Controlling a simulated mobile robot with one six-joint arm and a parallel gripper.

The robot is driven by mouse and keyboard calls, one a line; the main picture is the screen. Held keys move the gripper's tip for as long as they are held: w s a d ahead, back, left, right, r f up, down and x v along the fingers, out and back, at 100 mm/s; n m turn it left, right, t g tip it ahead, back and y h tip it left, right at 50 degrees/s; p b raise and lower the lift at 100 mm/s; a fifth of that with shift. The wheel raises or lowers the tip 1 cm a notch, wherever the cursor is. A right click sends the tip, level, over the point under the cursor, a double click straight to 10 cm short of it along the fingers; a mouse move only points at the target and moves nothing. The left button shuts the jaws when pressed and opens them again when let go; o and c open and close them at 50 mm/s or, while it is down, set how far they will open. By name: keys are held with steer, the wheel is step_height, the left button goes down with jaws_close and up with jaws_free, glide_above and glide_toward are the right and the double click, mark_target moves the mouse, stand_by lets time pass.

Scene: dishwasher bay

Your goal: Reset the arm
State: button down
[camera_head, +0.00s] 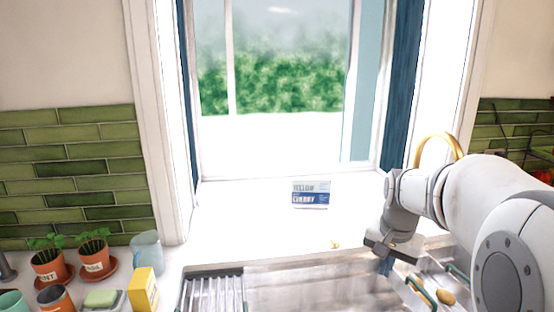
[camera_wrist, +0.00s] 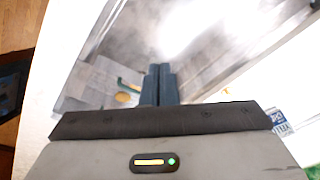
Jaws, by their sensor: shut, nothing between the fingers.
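My arm comes in from the right in the head view. My gripper (camera_head: 385,265) hangs over the right side of the steel sink, pointing down. In the wrist view my gripper (camera_wrist: 160,72) shows its two dark fingers side by side, shut with nothing between them. The fingertips are apart from the things below, over the sink's edge region.
A blue and white packet (camera_head: 311,195) stands on the window sill; a small yellow bit (camera_head: 334,244) lies before it. A metal rack (camera_head: 212,291) sits at the sink's left. Potted plants (camera_head: 94,248), a yellow box (camera_head: 144,290) and a clear cup (camera_head: 147,252) stand on the left counter.

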steer(key=s+a+f+n, duration=0.1)
steer(key=s+a+n, duration=0.2)
steer(key=s, duration=0.6)
steer(key=s+a+f+n+t, duration=0.1)
steer(key=s+a+n, duration=0.3)
steer(key=s+a, duration=0.2)
steer(key=s, duration=0.2)
steer(key=shift+s, duration=0.35)
steer(key=c, duration=2.2)
jaws_free()
steer(key=shift+d, duration=0.1)
